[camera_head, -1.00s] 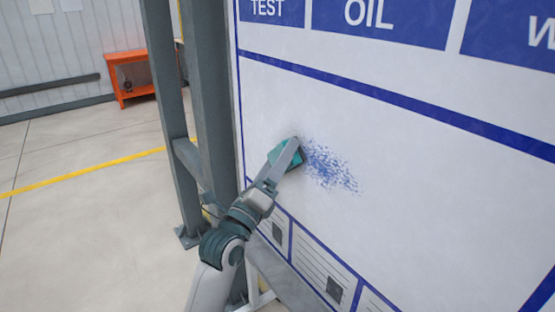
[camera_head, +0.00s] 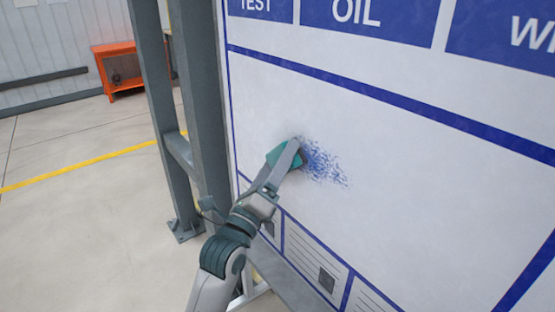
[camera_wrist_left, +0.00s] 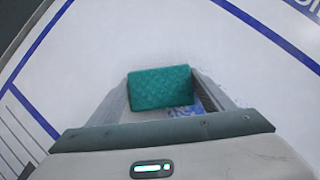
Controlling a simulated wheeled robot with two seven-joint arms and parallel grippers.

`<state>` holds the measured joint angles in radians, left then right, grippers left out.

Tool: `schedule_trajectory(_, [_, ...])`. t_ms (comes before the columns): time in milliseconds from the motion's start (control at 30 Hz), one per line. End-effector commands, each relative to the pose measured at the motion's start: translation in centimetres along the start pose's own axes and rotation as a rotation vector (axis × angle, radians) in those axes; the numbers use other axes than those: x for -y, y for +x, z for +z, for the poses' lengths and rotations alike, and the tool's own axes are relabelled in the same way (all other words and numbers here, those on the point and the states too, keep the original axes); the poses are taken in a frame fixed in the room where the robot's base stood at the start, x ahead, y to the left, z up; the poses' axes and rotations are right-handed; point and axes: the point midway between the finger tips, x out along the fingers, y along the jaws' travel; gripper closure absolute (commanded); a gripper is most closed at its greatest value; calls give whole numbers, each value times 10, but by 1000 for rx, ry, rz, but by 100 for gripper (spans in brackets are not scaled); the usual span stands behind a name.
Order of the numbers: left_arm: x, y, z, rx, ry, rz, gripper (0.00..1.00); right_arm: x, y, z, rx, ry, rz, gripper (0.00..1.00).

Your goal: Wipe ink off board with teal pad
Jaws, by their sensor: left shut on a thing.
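The white board (camera_head: 400,190) has blue frame lines and headers. A blue speckled ink patch (camera_head: 324,163) is on its blank panel. My left gripper (camera_head: 292,150) is shut on the teal pad (camera_head: 276,155) and holds it at the left edge of the ink. In the left wrist view the teal pad (camera_wrist_left: 160,88) sits between the two fingers, with some blue ink (camera_wrist_left: 186,108) showing below it. The gripper hides part of the ink. I cannot tell whether the pad touches the board. My right gripper is not in view.
A grey steel post (camera_head: 203,100) stands just left of the board. Printed cards (camera_head: 312,256) line the board's lower edge. An orange cabinet (camera_head: 120,68) stands at the far left wall. The floor at left is open, with a yellow line (camera_head: 80,166).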

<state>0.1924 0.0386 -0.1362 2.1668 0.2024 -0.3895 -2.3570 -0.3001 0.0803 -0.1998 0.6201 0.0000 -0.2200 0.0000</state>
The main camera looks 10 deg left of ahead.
Motion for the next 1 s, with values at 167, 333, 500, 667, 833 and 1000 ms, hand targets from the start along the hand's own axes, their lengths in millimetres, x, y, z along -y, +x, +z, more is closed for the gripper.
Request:
schedule_trajectory(167, [5,-2,-4,-1,-2,0,44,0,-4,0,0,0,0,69])
schedule_trajectory(333, [14,-5,-11,-1,-2,0,44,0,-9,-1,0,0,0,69])
schedule_trajectory(500, [22,-9,-19,0,-2,0,44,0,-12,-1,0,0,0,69])
schedule_trajectory(667, [25,-10,-22,0,-1,-1,44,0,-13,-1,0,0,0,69])
schedule_trajectory(833, [25,-11,-22,0,-1,-1,44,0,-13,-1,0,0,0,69])
schedule_trajectory(1000, [25,-11,-23,-1,-1,-1,44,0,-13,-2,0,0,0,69])
